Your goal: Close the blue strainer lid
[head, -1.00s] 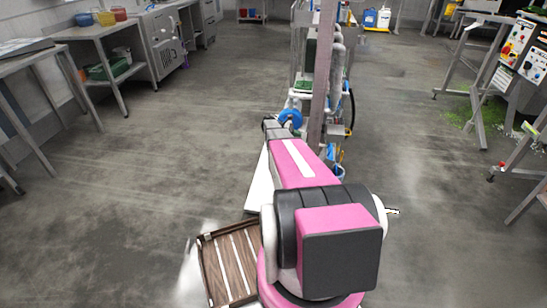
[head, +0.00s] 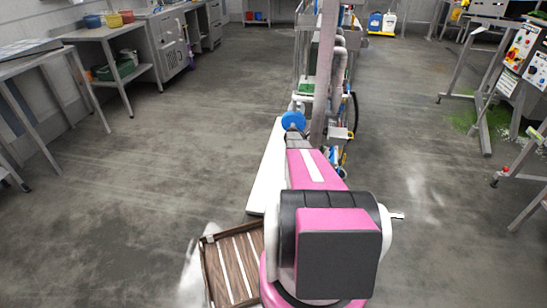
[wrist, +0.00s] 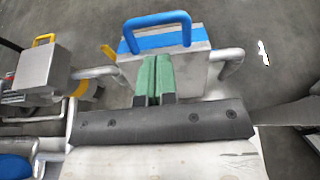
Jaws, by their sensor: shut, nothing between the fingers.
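In the wrist view a grey metal block with a blue band and a blue loop handle, which looks like the blue strainer lid (wrist: 185,39), stands just beyond my fingertips. Whether it is raised or down I cannot tell for sure. My gripper (wrist: 154,62) has green finger pads pressed together with nothing between them. They overlap the front face of the block in the picture; contact cannot be told. In the head view my pink arm hides the gripper and the lid cannot be made out.
Metal pipes (wrist: 231,65) flank the block. A similar metal box with a yellow handle (wrist: 43,41) stands at left. In the head view a blue disc (head: 293,120) sits beside a tall post (head: 322,75). A wooden crate (head: 206,270) lies near my base.

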